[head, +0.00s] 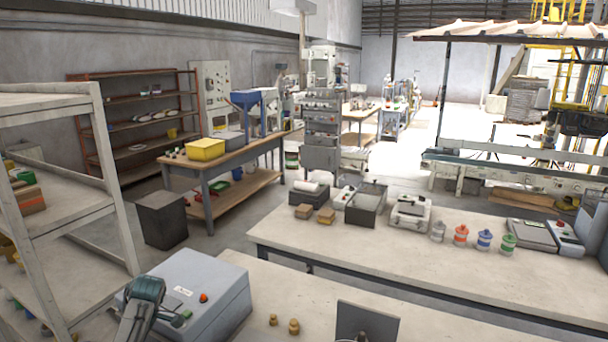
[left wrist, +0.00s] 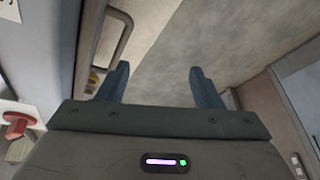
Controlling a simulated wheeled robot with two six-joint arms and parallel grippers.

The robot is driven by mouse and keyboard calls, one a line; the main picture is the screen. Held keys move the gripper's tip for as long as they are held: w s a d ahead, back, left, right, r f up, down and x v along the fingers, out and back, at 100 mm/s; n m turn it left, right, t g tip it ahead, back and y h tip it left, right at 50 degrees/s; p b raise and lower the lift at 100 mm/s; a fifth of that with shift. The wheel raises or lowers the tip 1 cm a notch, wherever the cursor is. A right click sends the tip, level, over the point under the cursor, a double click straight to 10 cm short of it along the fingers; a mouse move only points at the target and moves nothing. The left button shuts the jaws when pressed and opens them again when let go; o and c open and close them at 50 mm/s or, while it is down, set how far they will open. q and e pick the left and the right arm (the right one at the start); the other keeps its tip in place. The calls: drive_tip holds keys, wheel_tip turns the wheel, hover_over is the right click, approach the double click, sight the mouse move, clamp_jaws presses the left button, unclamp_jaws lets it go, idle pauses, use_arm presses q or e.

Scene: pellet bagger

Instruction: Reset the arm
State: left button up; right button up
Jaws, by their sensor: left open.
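My left arm comes in at the lower left of the head view, and its gripper (head: 180,318) is in front of a grey box with a red button (head: 200,282). In the left wrist view the two blue-grey fingers of my left gripper (left wrist: 160,84) stand apart with nothing between them.
Two small brass-coloured pieces (head: 293,327) and a dark upright panel (head: 367,322) are on the near table. A long bench (head: 380,238) behind it holds boxes, a scale and several coloured jars. White shelves (head: 70,215) stand close on the left. Floor is open between the benches.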

use_arm(q)
drive_tip(key=s+d+f+m+t, duration=0.2)
drive_tip(key=s+d+f+m, duration=0.45)
drive_tip(key=s, duration=0.25)
drive_tip(key=s+d+r+m+t+h, duration=0.1)
drive_tip(key=s+d+m, duration=0.3)
drive_tip(key=s, duration=0.5)
drive_tip(key=s+d+r+m+t+h, duration=0.15)
drive_tip(key=s+d+m, duration=0.3)
drive_tip(key=s, duration=0.45)
drive_tip(key=s+d+r+m+h, duration=0.1)
drive_tip(key=s+d+m, duration=0.3)
drive_tip(key=s, duration=0.5)
drive_tip(key=a+f+g+b, duration=0.2)
drive_tip(key=f+b, duration=0.7)
drive_tip(key=f, duration=3.1)
drive_tip(key=s+a+f+b, duration=0.1)
drive_tip(key=s+f+b, duration=0.1)
drive_tip(key=s+f, duration=0.7)
drive_tip(key=s+a+f+b, duration=0.1)
drive_tip(key=s+f+b, duration=0.2)
drive_tip(key=s+f, duration=0.6)
wheel_tip(320, 180, down, 6)
drive_tip(key=shift+s+a+r+b, duration=0.1)
drive_tip(key=shift+s+a+b, duration=0.05)
drive_tip(key=shift+s+b, duration=0.15)
